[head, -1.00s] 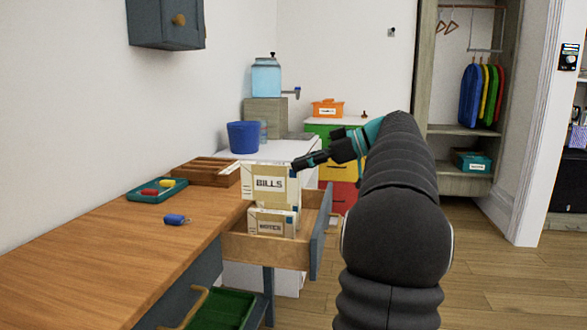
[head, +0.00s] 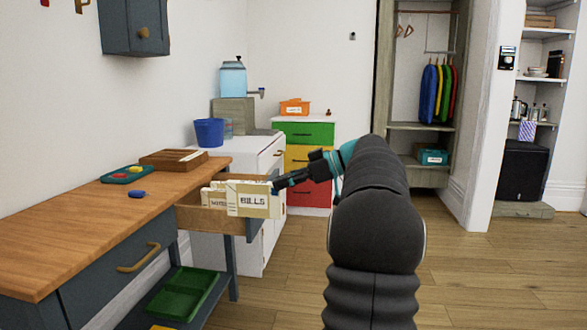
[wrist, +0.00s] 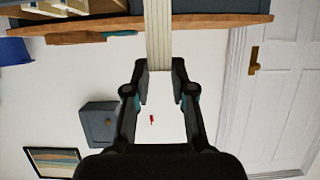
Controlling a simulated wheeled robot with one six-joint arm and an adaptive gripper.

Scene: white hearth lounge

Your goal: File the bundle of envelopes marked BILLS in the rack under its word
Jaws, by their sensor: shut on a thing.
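The cream bundle marked BILLS (head: 250,200) is held upright at the right side of the open drawer (head: 196,218) in the head view. My gripper (head: 275,187) is shut on its right end. In the wrist view, my gripper (wrist: 160,80) has its fingers on either side of the bundle's edge (wrist: 158,40). Another cream bundle, with a partly hidden word (head: 215,198), stands in the drawer behind and left of BILLS. The wooden slatted rack (head: 173,159) lies at the far end of the desk; words on it are not readable.
The wooden desk (head: 90,225) holds a teal tray (head: 124,175) with small coloured things and a blue item (head: 136,194). A blue bucket (head: 209,132) stands on the white counter beyond. Floor at the right is clear.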

